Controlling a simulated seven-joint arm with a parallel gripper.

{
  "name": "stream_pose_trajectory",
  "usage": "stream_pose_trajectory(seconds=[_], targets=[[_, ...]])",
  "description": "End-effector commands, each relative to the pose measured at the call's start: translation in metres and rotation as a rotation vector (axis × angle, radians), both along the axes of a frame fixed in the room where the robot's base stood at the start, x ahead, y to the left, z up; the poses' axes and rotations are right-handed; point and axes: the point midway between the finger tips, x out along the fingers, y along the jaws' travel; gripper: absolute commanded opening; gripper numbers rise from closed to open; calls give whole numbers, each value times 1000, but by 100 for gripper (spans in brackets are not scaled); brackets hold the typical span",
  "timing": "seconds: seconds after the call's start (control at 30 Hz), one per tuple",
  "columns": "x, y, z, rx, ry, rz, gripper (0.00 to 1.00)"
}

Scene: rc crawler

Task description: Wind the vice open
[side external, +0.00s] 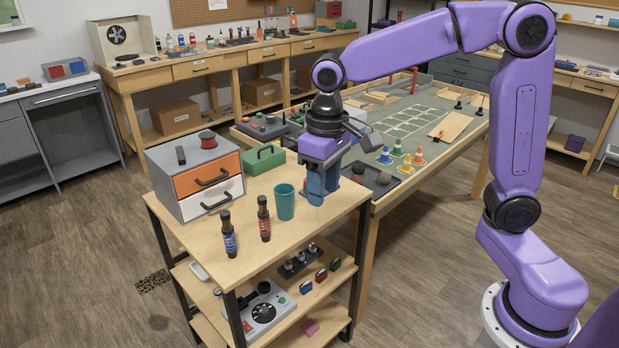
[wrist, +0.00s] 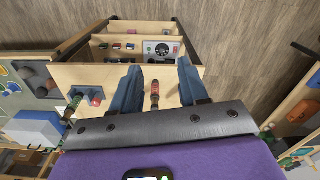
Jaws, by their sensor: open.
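My gripper (side external: 320,192) points down over the right part of the cart top, to the right of a teal cup (side external: 284,203). In the wrist view, its two blue fingers (wrist: 157,92) stand apart with a clear gap. A small red and dark upright thing (wrist: 154,94) shows between them; nothing shows it being gripped.
The wooden cart top (side external: 236,262) also holds a drawer unit (side external: 200,178), a green toolbox (side external: 264,159), a blue-labelled bottle (side external: 228,236) and a red-labelled bottle (side external: 264,220). A workbench with small cones (side external: 384,156) adjoins on the right. The cart's front corner is clear.

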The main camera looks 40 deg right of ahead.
Motion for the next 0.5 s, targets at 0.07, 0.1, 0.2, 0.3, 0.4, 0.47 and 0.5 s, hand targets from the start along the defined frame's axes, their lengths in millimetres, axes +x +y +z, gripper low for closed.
stream_pose_trajectory(seconds=[0.07,0.1,0.2,0.3,0.4,0.47,0.5], targets=[[35,-3,2,-1,3,-127,44],[51,-5,4,-1,3,-189,44],[89,-16,5,-2,6,-343,44],[126,-31,6,-1,8,-497,44],[159,-51,5,-1,10,-652,44],[178,-65,3,-1,12,-745,44],[189,-75,2,-1,13,-806,44]])
